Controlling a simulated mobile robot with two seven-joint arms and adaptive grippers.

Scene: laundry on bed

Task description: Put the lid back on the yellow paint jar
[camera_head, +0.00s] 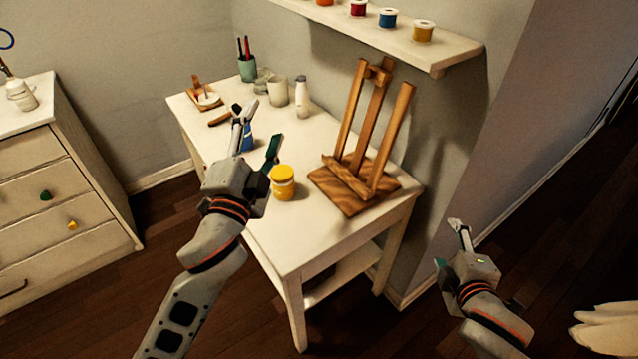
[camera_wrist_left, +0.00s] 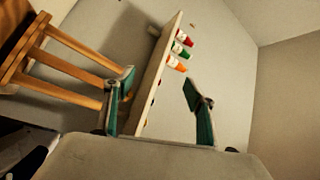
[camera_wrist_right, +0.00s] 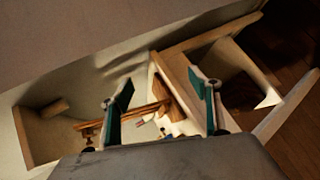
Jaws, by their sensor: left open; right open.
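The yellow paint jar (camera_head: 283,183) stands upright on the white table, left of the easel. It has a pale band and a yellow top; I cannot tell whether that top is a lid or paint. I cannot make out a separate lid. My left gripper (camera_head: 256,140) is open and empty above the table, just left of and behind the jar in the head view. Its spread fingers also show in the left wrist view (camera_wrist_left: 162,105). My right gripper (camera_head: 450,248) is open and empty, off the table to the right; its fingers show in the right wrist view (camera_wrist_right: 163,108).
A wooden easel (camera_head: 365,140) stands right of the jar. A blue item (camera_head: 247,138) is partly hidden behind my left gripper. A white bottle (camera_head: 301,97), cups (camera_head: 278,92) and a brush holder (camera_head: 247,68) stand at the back. A wall shelf (camera_head: 400,38) with several jars hangs above.

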